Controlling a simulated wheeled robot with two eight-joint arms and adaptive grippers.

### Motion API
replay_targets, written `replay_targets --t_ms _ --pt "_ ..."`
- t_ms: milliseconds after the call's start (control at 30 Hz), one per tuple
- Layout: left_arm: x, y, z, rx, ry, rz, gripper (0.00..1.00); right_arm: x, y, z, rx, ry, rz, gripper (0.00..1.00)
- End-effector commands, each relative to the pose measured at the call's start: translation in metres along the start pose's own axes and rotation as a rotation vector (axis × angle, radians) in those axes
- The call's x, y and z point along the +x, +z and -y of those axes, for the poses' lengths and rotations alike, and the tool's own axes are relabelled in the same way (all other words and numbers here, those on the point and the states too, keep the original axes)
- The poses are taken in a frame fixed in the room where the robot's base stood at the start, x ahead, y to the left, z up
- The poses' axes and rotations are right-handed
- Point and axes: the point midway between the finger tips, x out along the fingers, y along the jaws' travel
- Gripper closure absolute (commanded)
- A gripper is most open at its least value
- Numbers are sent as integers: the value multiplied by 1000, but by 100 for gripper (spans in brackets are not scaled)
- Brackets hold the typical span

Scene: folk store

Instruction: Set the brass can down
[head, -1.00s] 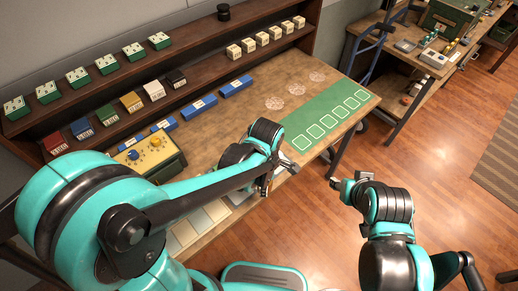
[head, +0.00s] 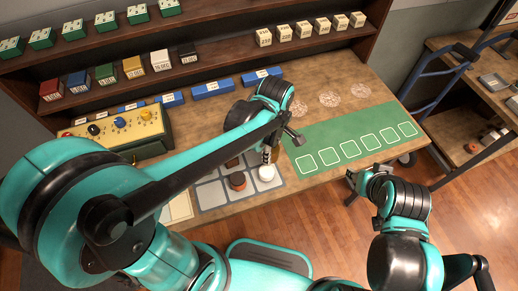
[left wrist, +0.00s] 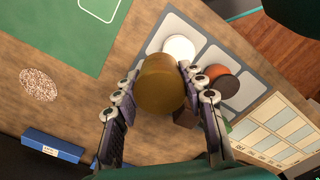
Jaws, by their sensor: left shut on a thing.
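The brass can (left wrist: 160,86) is a brownish-gold cylinder, seen end-on in the left wrist view. My left gripper (left wrist: 157,80) is shut on it, with a finger at each side. In the head view, my left gripper (head: 271,150) is over the table beside the grey mat; the can is mostly hidden there. The grey mat (head: 211,195) has pale square cells. A white round piece (head: 266,173) and a dark-topped, reddish-brown round piece (head: 237,181) stand on it. The can's height above the surface cannot be told. My right gripper (head: 351,181) is off the table's front edge, its opening unclear.
A green mat (head: 350,142) with outlined squares lies right of the grey mat. A beige control box (head: 125,130) with knobs stands at left. Blue labelled blocks (head: 212,89) line the back, below shelves with coloured boxes.

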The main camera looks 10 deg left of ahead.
Motion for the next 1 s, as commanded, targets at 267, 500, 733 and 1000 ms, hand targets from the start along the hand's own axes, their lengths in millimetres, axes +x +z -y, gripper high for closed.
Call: replay_targets --t_ms 267,500,733,1000 --pt "41 -54 -31 -5 0 0 93 20 14 0 0 0 0 60" --pt "51 -67 -39 -1 0 0 93 24 17 0 0 0 0 60" --pt "85 -67 -39 -1 0 0 93 38 27 0 0 0 0 60" --pt "87 -66 -38 -1 0 0 93 38 27 0 0 0 0 60"
